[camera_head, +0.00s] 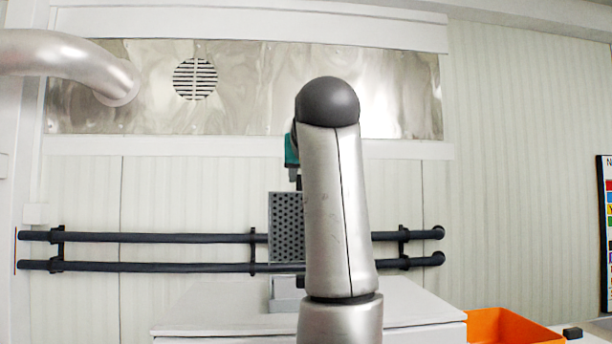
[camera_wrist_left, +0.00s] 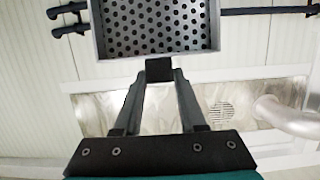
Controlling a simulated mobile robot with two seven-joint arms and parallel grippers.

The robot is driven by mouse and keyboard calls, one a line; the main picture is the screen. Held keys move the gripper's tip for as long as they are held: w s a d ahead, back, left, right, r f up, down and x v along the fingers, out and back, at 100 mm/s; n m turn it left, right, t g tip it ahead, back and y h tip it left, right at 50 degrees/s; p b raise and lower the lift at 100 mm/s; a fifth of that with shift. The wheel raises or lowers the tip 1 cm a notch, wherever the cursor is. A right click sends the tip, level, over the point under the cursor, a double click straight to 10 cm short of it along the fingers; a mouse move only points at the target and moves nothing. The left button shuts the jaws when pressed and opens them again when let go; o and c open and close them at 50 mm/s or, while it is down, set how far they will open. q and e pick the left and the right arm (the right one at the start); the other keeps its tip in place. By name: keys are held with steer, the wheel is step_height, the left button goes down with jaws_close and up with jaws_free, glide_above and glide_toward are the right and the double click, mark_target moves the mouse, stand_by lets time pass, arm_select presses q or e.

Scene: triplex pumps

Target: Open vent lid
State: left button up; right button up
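The vent lid (camera_head: 286,228) is a grey perforated panel. It stands raised and roughly upright above a small grey base (camera_head: 286,294) on a white cabinet. In the left wrist view the framed perforated lid (camera_wrist_left: 158,24) fills the top, with a small black handle block (camera_wrist_left: 159,69) at its near edge. My left gripper (camera_wrist_left: 160,76) has its two dark fingers converging on this block and appears shut on it. In the head view my grey arm hides most of the gripper and the lid's right side; only a teal part of the gripper shows above the lid.
The white cabinet (camera_head: 215,309) spreads below the lid. Two dark pipes (camera_head: 150,238) run along the wall behind. An orange bin (camera_head: 505,326) is at the lower right. A silver duct (camera_head: 70,58) and a round wall grille (camera_head: 195,79) are at the upper left.

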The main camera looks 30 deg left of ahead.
arm_select(q)
steer(key=o, duration=0.4)
steer(key=shift+s+d+r, duration=0.2)
steer(key=shift+s+r, duration=0.05)
steer(key=shift+s, duration=0.1)
steer(key=shift+o, duration=0.2)
steer(key=shift+w+a+f, duration=0.1)
steer(key=shift+w+f, duration=0.05)
steer(key=shift+w, duration=0.05)
steer(key=b+v, duration=0.5)
steer(key=v, duration=1)
steer(key=shift+s, duration=0.1)
